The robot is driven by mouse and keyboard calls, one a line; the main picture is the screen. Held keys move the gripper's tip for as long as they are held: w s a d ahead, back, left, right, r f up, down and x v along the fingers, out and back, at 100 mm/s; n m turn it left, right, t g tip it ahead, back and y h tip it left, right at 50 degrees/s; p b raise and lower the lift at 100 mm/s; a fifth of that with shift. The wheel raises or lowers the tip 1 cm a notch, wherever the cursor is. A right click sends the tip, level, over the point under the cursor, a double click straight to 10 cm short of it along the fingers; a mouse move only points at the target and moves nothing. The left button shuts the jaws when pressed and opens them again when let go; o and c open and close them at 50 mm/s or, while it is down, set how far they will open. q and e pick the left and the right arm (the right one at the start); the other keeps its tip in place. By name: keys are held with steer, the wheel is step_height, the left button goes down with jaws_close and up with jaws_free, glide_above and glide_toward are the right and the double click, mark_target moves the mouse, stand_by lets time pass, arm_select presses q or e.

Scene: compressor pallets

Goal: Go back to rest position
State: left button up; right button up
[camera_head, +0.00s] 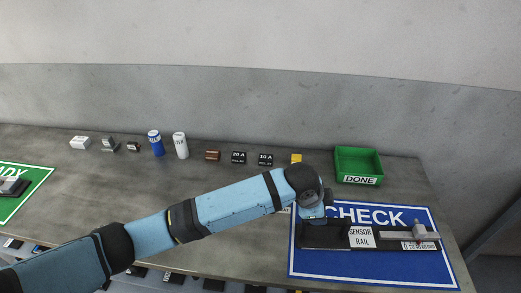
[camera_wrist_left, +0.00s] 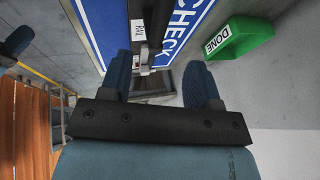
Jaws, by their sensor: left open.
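My left arm reaches in from the left across the table in the head view. Its gripper (camera_head: 314,213) is over the left end of the sensor rail (camera_head: 335,235), mostly hidden behind the wrist. In the left wrist view the gripper (camera_wrist_left: 160,78) has its two blue fingers well apart, with nothing held between them. The rail lies on the blue CHECK mat (camera_head: 375,272) and carries a grey metal part (camera_head: 418,232) toward its right end. My right gripper does not show clearly in either view.
A green DONE bin (camera_head: 358,162) stands behind the CHECK mat. Cans (camera_head: 180,146), small blocks (camera_head: 238,157) and a yellow piece (camera_head: 296,158) line the table's back. A green mat (camera_head: 35,185) is at far left.

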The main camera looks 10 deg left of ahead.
arm_select(q)
steer(key=s+a+f+n+t+p, duration=0.1)
steer(key=s+a+f+n+t, duration=0.1)
steer(key=s+a+n, duration=0.3)
steer(key=s+a+f+n+t+p, duration=0.2)
steer(key=s+a+f+n, duration=0.3)
steer(key=s+a, duration=0.5)
steer(key=s+a+f+n+t+y+p, duration=0.1)
steer(key=s+a+f+n+t+p, duration=0.1)
steer(key=s+a, duration=0.5)
steer(key=a+f+n+t, duration=0.1)
steer(key=a+f+n, duration=0.1)
steer(key=a, duration=0.4)
steer(key=shift+s+a+n+t, duration=0.15)
steer(key=shift+s+n+t, duration=0.05)
steer(key=shift+n+t, duration=0.2)
stand_by(0.4)
